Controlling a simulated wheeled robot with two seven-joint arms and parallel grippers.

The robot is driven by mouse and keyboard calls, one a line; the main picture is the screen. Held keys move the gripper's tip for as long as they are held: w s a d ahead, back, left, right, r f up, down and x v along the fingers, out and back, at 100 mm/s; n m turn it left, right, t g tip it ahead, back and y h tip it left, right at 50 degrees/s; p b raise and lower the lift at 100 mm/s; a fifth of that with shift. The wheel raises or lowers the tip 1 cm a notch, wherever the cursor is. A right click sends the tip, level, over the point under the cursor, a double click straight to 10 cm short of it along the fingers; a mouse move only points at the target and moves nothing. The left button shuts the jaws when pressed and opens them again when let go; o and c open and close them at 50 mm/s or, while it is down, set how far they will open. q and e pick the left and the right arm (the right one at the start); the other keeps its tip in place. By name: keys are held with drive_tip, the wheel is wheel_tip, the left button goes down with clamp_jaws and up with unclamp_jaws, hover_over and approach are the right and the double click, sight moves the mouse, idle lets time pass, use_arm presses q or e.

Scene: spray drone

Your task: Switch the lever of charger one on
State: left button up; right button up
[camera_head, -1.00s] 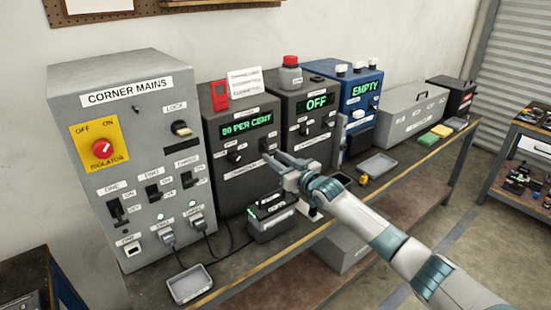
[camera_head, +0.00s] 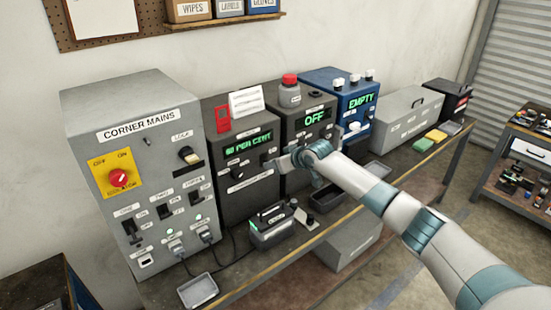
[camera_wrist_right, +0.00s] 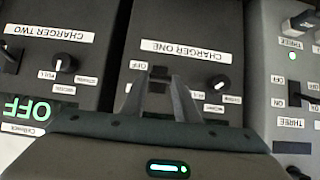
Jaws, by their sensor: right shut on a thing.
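Charger one (camera_head: 246,195) is a dark box with a green "80 PER CENT" display, and its name label shows upside down in the right wrist view (camera_wrist_right: 192,52). Its small dark lever (camera_wrist_right: 159,73) sits by an "OFF" label, between the fingers of my right gripper (camera_wrist_right: 157,92). The gripper is shut on the lever; the fingers hide part of it and its exact position is unclear. In the head view my right gripper (camera_head: 276,163) is at the right side of charger one's front. My left gripper is not in view.
Charger two (camera_head: 305,107) reads "OFF" on the right. The grey corner mains cabinet (camera_head: 140,165) stands on the left. A battery-like unit (camera_head: 270,230) and a small tray (camera_head: 198,291) lie on the bench in front. A blue box (camera_head: 350,85) reads "EMPTY".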

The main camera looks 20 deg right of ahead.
drive_tip(key=shift+w+a+r+g+h+p, duration=0.1)
drive_tip(key=shift+w+r+g+h+p, duration=0.15)
drive_tip(key=shift+r+g+p, duration=0.35)
drive_tip(key=shift+w+a+r+g+h+p, duration=0.15)
drive_tip(key=shift+r+g+h+p, duration=0.15)
drive_tip(key=shift+g, duration=0.5)
drive_tip(key=shift+d, duration=0.1)
drive_tip(key=o, duration=1)
drive_tip(key=shift+o, duration=0.2)
drive_tip(key=shift+r, duration=0.1)
drive_tip(key=b+v, duration=0.6)
drive_tip(key=v, duration=1.1)
drive_tip(key=shift+r, duration=0.15)
